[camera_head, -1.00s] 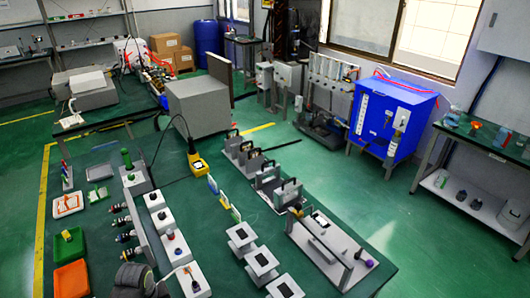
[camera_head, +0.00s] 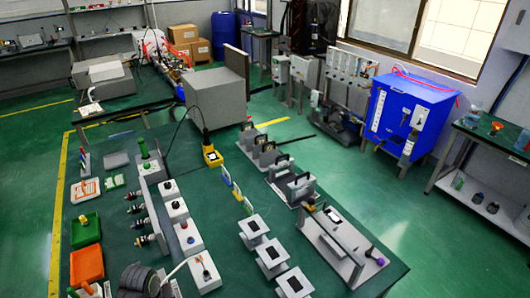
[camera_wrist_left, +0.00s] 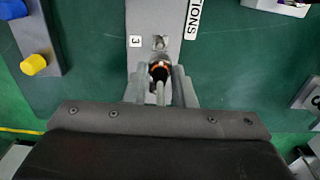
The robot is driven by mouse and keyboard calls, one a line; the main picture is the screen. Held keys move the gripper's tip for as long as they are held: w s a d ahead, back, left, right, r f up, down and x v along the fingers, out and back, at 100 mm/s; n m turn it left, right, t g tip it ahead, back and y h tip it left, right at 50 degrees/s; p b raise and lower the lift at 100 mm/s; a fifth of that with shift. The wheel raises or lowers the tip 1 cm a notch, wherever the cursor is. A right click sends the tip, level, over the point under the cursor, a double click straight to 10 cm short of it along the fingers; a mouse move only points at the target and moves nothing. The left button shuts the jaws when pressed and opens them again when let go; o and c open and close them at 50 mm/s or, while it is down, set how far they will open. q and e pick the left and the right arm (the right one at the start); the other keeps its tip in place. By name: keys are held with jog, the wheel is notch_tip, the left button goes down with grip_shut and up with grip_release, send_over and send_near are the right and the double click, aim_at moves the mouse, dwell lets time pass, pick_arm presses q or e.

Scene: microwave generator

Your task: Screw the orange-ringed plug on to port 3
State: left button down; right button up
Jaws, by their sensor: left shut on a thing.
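In the left wrist view, the orange-ringed plug (camera_wrist_left: 159,67) sits between the fingers of my left gripper (camera_wrist_left: 160,84), which is shut on it. The plug points at the metal port 3 (camera_wrist_left: 160,43) on the grey panel, beside a white label "3" (camera_wrist_left: 135,41). Plug and port are in line; I cannot tell whether they touch or are threaded. In the head view, the grey panel (camera_head: 153,207) stands on the green table with several plugs along its left side. A dark part of my arm is at the bottom edge there. My right gripper is not seen.
White boxes (camera_head: 184,233) with knobs stand right of the panel. Green (camera_head: 85,230) and orange (camera_head: 87,263) trays lie to its left. In the left wrist view, a grey block with a yellow knob (camera_wrist_left: 33,65) is at upper left.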

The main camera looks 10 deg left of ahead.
pick_arm(q)
jog(key=shift+f, duration=0.1)
dwell(0.3)
jog(key=shift+f+b, duration=1.8)
jog(key=shift+f, duration=1.05)
jog(key=shift+r+p, duration=0.1)
jog(key=shift+p, duration=0.9)
jog(key=shift+f+b, duration=0.35)
jog(key=shift+f, duration=0.25)
jog(key=c, duration=1.1)
grip_release()
jog(key=shift+c, duration=0.2)
jog(key=shift+r, duration=0.1)
